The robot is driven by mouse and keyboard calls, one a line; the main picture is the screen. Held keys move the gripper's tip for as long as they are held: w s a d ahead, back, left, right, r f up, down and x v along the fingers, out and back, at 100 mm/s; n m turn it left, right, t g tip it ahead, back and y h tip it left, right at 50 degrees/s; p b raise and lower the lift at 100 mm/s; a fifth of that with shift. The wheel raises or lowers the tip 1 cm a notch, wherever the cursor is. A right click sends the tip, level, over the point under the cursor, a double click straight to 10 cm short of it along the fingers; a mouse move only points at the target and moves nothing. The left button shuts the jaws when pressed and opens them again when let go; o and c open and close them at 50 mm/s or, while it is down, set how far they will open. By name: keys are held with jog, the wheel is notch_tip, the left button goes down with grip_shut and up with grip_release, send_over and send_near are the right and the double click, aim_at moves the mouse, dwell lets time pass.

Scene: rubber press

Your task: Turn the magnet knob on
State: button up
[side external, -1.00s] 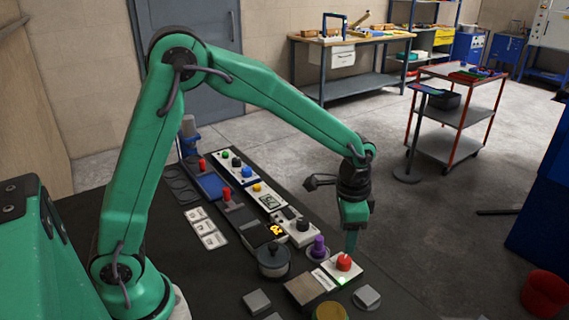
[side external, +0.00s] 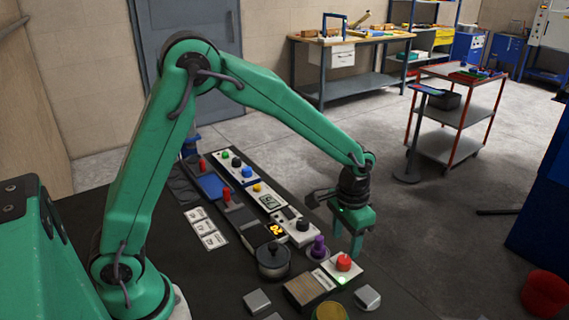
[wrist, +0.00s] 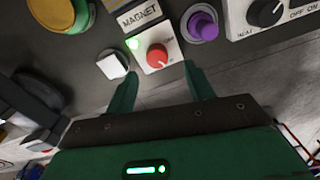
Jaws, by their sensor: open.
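The magnet knob (side external: 343,262) is a red round knob on a white panel (side external: 349,275) near the table's front right. In the wrist view the red knob (wrist: 157,57) sits beside a MAGNET label (wrist: 139,16), and a lit green lamp (wrist: 133,43) is next to it. A white line on the knob points toward its upper left there. My gripper (side external: 347,246) is open and empty, just above and beyond the knob. In the wrist view its two fingers (wrist: 158,78) stand apart, with the knob a little ahead of the gap, not between the tips.
A purple knob (side external: 318,246) stands close by on the left. A grey block (side external: 367,297) and a dark pot-like part (side external: 273,260) are also near. A yellow round part (side external: 330,312) lies at the front edge. A row of panels runs toward the back.

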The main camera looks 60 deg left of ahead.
aim_at(343, 258)
jog(key=shift+d+f, duration=0.15)
jog(key=shift+f, duration=2.7)
jog(key=c, duration=1)
